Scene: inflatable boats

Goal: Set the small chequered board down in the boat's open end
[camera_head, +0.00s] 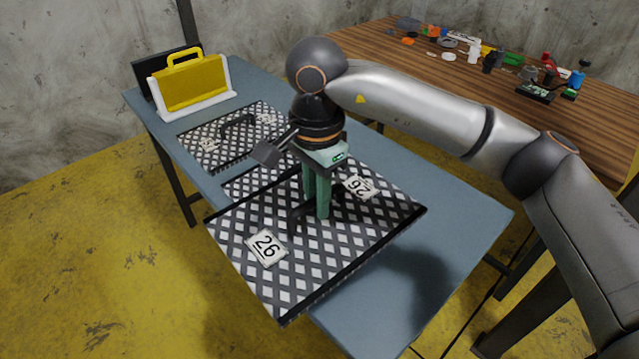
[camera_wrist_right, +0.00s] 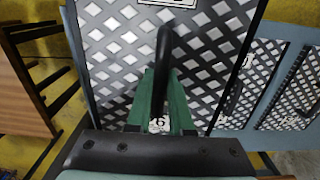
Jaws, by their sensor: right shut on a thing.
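My right gripper (camera_head: 316,212) is shut on the black handle of a black-and-white chequered board (camera_head: 325,252) with "26" labels. The board is held above the table, and its left part reaches out past the table's edge. In the right wrist view the green fingers (camera_wrist_right: 162,100) pinch the handle (camera_wrist_right: 163,62) over the same board (camera_wrist_right: 108,48). A second chequered board (camera_head: 240,187) is mostly hidden under the held one. A third, with a black handle, lies farther back (camera_head: 205,150). No boat shows. My left gripper is not in view.
The blue-grey table (camera_head: 455,215) is bare at its right and near end. A yellow case (camera_head: 190,85) in a white holder stands at its far end. A wooden table (camera_head: 590,130) with many small items stands at the back right. Yellow floor (camera_head: 90,270) lies left.

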